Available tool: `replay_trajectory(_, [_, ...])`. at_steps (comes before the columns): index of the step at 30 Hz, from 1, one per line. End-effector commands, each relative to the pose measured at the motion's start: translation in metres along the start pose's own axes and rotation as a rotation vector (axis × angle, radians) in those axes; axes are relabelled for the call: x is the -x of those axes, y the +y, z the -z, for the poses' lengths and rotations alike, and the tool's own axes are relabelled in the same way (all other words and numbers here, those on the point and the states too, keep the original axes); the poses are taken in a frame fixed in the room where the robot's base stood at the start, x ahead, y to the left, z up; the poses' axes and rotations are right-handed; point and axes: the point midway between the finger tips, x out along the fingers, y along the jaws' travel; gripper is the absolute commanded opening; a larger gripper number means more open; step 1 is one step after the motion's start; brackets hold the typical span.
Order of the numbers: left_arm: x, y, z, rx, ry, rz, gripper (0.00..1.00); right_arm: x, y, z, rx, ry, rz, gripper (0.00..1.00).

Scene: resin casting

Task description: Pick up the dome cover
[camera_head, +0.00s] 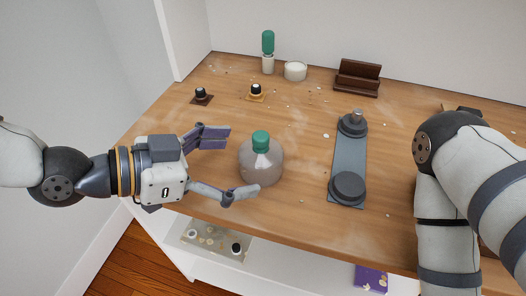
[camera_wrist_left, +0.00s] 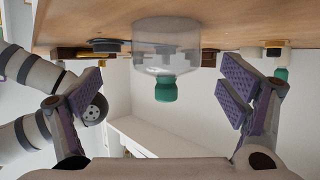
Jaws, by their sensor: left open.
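The dome cover (camera_head: 261,164) is a clear rounded dome with a green knob on top. It stands upright on the wooden table near the front edge. In the left wrist view the dome cover (camera_wrist_left: 166,45) appears upside down, between the two fingers. My left gripper (camera_head: 231,166) is open just left of the dome, with one finger toward its back side and one toward its front side. The left gripper (camera_wrist_left: 166,90) also shows open and empty in the left wrist view. My right arm is at the right; its gripper is not visible.
A grey device with round black parts (camera_head: 348,158) stands right of the dome. A green-topped bottle (camera_head: 268,52), a white round container (camera_head: 295,71) and a dark brown holder (camera_head: 357,78) are at the back. Small dark-topped items (camera_head: 256,91) stand at back left. A lower shelf (camera_head: 215,240) lies below.

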Motion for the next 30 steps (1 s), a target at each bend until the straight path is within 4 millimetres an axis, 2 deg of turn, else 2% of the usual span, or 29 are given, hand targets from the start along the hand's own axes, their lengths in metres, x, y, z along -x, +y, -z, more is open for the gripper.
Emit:
replay_trajectory(9, [-0.052,-0.007,0.001,0.0,-0.001,-0.002,0.9,-0.008,0.0,-0.003,0.0,-0.018,-0.001,0.22])
replay_trajectory(17, [-0.056,-0.008,0.004,0.0,0.002,0.002,0.9,-0.008,0.0,-0.003,0.001,-0.018,-0.001,0.22])
replay_trajectory(23, [-0.056,-0.008,0.003,0.0,0.002,0.002,0.47,-0.008,0.0,-0.003,0.001,-0.017,-0.001,0.22])
replay_trajectory(30, [-0.056,-0.008,0.003,0.0,0.002,0.002,0.45,-0.008,0.0,-0.003,0.001,-0.017,-0.001,0.22])
